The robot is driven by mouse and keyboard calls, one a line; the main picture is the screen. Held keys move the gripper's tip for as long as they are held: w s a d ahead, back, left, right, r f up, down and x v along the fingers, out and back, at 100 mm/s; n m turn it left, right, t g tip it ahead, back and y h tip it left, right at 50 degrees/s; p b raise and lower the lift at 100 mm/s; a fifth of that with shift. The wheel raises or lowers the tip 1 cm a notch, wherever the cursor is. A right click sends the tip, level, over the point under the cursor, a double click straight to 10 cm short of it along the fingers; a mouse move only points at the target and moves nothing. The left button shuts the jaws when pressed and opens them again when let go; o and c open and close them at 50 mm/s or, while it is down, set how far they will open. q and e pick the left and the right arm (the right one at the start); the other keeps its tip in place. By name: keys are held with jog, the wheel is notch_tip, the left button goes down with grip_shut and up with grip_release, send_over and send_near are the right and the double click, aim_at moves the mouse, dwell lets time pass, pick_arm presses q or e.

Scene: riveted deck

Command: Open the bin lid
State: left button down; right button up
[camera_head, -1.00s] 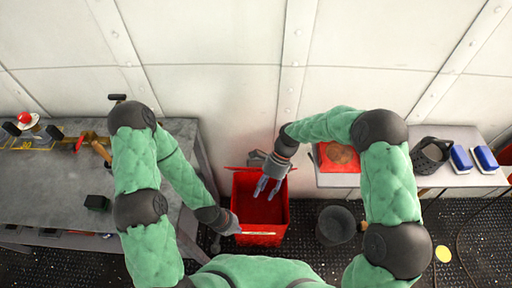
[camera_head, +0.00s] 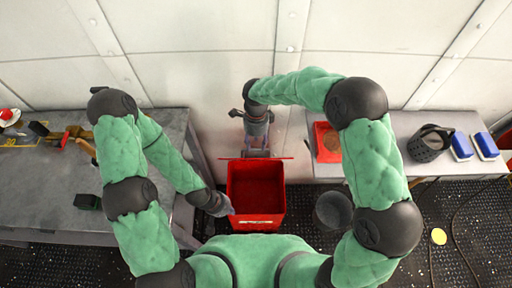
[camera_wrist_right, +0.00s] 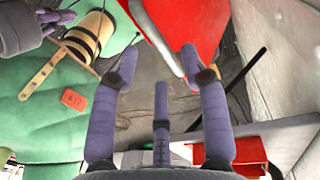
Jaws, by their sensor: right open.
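The red bin (camera_head: 256,216) stands on the floor between the two benches, with its inside in view. A thin red strip, which looks like the edge of the raised lid (camera_head: 230,158), runs along its back rim. My right gripper (camera_head: 257,150) is open and points down at the back of the bin by this strip; I cannot tell whether it touches. In the right wrist view, its spread fingers (camera_wrist_right: 158,75) hold nothing, and a red panel of the bin or lid (camera_wrist_right: 200,25) lies just beyond. My left gripper (camera_head: 228,209) is beside the bin's left wall, its jaws unclear.
A grey workbench (camera_head: 40,190) with tools is at the left. A pale bench (camera_head: 400,125) at the right carries a red tray (camera_head: 322,150), a dark basket (camera_head: 430,145) and blue-topped items. A dark bucket (camera_head: 333,210) stands right of the bin. The wall is close behind.

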jog(key=shift+s+f, duration=0.15)
jog(key=shift+f, duration=1.3)
